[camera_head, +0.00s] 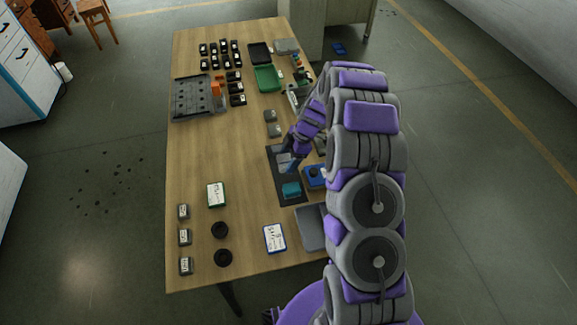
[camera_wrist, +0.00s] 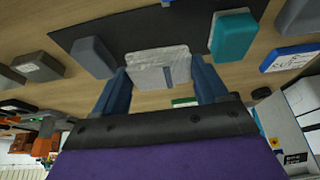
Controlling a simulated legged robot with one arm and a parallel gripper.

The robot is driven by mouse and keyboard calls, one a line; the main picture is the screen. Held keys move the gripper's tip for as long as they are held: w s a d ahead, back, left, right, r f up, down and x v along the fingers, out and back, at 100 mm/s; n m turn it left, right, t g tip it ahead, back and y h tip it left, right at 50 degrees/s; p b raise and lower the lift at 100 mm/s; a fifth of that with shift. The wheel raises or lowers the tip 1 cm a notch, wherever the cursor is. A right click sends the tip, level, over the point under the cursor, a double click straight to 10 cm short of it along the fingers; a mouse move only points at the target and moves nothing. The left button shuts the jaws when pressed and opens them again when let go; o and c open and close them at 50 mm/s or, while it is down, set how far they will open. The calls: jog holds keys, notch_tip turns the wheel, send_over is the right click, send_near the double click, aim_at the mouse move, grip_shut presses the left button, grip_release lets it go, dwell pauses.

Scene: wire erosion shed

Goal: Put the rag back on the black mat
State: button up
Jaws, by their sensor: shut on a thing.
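The black mat (camera_head: 282,178) lies on the wooden table; its dark surface (camera_wrist: 150,28) also fills the upper part of the wrist view. My gripper (camera_head: 286,165) is low over the mat's far part. In the wrist view my gripper (camera_wrist: 165,85) has its blue fingers on either side of a pale grey, textured rag (camera_wrist: 157,58) and is shut on it. The rag overlaps the mat's edge in that view; I cannot tell whether it touches the mat. A teal block (camera_head: 291,189) and a grey-blue block (camera_wrist: 93,57) sit beside the rag on the mat.
A blue container (camera_head: 315,177) stands right of the mat, and a grey tray (camera_head: 311,228) nearer me. A white card with a green edge (camera_head: 217,195) and two black rings (camera_head: 220,230) lie to the left. Bare table lies left of the mat.

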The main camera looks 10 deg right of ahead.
jog(key=shift+s+f+b, duration=0.1)
jog(key=shift+f+b, duration=0.3)
jog(key=shift+f, duration=1.45)
jog(key=shift+f, duration=0.15)
jog(key=o, duration=1)
jog(key=p+v, duration=0.3)
jog(key=v, duration=0.9)
jog(key=s+a+r+m, duration=0.4)
jog(key=s+a+r, duration=0.2)
jog(key=s+r, duration=0.45)
jog(key=s+r+m+h, duration=0.1)
jog(key=s+r+m, duration=0.2)
jog(key=s, duration=0.7)
jog(key=s+r+m+g+h, duration=0.1)
jog(key=s+r+m+h, duration=0.1)
jog(key=s+m, duration=0.4)
jog(key=s+r+m+h, duration=0.1)
jog(key=s+r+m, duration=0.4)
jog(key=s, duration=1)
jog(key=shift+s+a+r+g+h, duration=0.1)
jog(key=shift+s+r+g+h, duration=0.05)
jog(key=shift+s+g+h, duration=0.2)
